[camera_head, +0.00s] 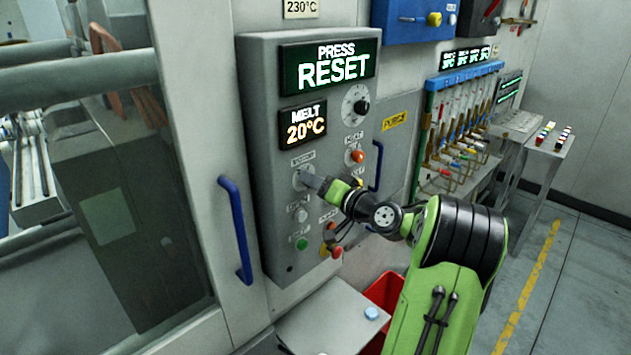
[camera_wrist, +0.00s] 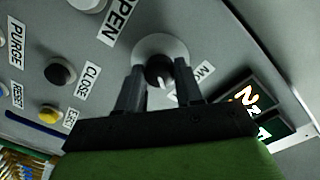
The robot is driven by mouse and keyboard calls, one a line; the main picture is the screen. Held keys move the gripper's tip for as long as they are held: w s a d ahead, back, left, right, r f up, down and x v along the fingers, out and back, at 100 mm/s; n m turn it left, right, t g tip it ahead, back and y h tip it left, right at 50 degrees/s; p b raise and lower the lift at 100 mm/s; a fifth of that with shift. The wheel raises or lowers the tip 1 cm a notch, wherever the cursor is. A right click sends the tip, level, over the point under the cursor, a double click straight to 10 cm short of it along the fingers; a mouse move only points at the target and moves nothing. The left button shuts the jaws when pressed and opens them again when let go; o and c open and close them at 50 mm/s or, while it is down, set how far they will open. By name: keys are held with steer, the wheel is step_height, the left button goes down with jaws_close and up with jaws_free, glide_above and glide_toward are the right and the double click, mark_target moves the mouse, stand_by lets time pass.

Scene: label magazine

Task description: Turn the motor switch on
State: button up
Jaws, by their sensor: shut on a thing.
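The motor switch is a dark round knob (camera_wrist: 157,68) with a white pointer mark on a pale round plate, in the wrist view. Part of its label, starting "MO", shows beside it. The white mark points down toward my gripper in that view. My gripper (camera_wrist: 160,75) has one finger on each side of the knob and is shut on it. In the head view my gripper (camera_head: 306,180) reaches the left side of the grey control panel (camera_head: 258,130), below the MELT display (camera_head: 303,128). There the fingers hide the knob itself.
The panel's upper display (camera_head: 328,68) reads PRESS RESET. An orange knob (camera_head: 358,156), a dial (camera_head: 355,103), a green button (camera_head: 302,244) and a red button (camera_head: 336,252) are near my gripper. A blue door handle (camera_head: 236,228) stands out at left. A red bin (camera_head: 384,292) sits below.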

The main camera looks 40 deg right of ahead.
stand_by(0.5)
steer(key=o, duration=1)
steer(key=shift+o, duration=0.2)
steer(key=s+b, duration=0.2)
steer(key=s, duration=1.3)
steer(key=shift+s+d+r+b, duration=0.2)
steer(key=shift+s+b, duration=0.1)
steer(key=shift+s, duration=0.1)
